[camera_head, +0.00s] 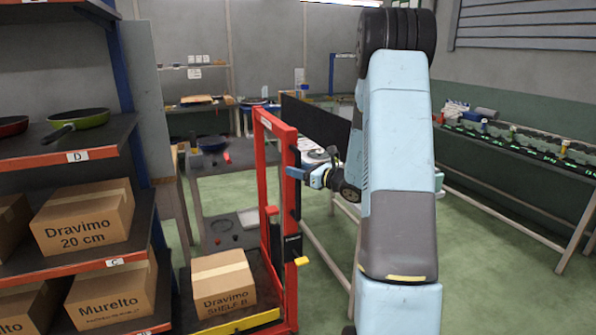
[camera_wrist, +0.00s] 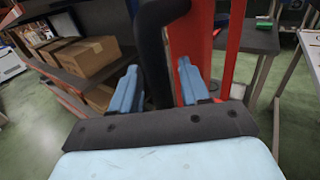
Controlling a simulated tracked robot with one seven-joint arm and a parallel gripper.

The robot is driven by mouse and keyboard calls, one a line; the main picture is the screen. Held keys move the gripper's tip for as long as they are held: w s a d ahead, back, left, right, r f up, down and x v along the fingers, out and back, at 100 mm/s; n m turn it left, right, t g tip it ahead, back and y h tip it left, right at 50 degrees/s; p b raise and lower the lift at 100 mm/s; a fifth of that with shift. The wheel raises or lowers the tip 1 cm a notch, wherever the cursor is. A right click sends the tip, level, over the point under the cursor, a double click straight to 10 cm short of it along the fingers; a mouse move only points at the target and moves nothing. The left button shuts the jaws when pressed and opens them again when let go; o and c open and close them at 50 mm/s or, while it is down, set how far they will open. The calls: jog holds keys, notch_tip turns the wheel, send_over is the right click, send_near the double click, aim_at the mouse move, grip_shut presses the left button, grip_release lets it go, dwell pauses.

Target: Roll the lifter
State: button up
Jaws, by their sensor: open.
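The lifter (camera_head: 291,235) is a red upright frame with a low dark platform and a yellow front edge, standing left of centre. A cardboard box marked "Dravimo SHELF B" (camera_head: 223,283) sits on its platform. My gripper (camera_head: 297,173) is at the right post of the lifter, at about mid-height. In the wrist view my gripper (camera_wrist: 157,82) is open, with its two blue fingers apart. A black handle bar (camera_wrist: 153,45) runs between the fingers, in front of the red frame (camera_wrist: 190,42). I cannot tell whether either finger touches the bar.
A shelf rack (camera_head: 135,150) with boxes and a green pan (camera_head: 80,124) stands close left of the lifter. A grey cart (camera_head: 222,182) is behind it. A long conveyor table (camera_head: 510,155) is at the right. Green floor (camera_head: 495,255) is open at the right front.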

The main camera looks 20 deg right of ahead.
jog(key=shift+c, duration=0.2)
grip_shut()
dwell(0.4)
